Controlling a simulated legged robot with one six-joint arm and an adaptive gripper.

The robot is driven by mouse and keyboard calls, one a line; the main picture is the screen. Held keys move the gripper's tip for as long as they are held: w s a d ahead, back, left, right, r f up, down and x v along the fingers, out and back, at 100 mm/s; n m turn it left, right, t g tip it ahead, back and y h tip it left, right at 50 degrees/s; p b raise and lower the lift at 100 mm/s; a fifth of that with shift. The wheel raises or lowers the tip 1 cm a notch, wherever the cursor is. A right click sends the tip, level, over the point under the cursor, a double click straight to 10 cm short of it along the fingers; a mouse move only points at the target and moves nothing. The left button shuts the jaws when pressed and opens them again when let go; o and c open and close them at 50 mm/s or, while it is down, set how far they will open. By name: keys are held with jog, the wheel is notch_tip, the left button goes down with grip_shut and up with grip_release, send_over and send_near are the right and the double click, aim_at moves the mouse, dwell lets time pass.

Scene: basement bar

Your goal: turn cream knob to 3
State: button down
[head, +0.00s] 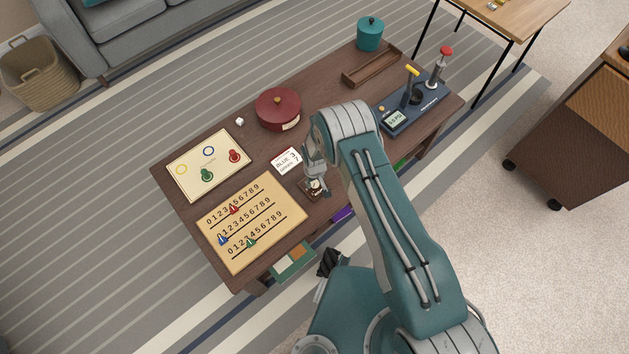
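A small dark brown block (306,192) lies near the front edge of the brown table, with a pale round part (316,184) on top that looks like the cream knob. My gripper (315,182) points down right at this knob and partly covers it. I cannot tell whether the fingers touch the knob, or whether they are open or shut. The knob's pointer and any scale marks are too small or hidden to read.
A white card (286,161) reading "BLUE 3" lies just behind. A number board (285,226) with coloured pegs is at front left, and a cream board (188,176) lies behind it. A red lidded pot (278,98) and a blue gauge device (421,112) stand farther back.

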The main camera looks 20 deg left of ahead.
jog(key=shift+f+m, duration=0.1)
jog(key=shift+m, duration=0.3)
jog(key=m, duration=0.4)
jog(key=shift+s+d, duration=0.1)
jog(key=m, duration=1)
jog(key=shift+m, duration=2.4)
jog(key=shift+c, duration=1.3)
grip_release()
jog(key=shift+a, duration=0.25)
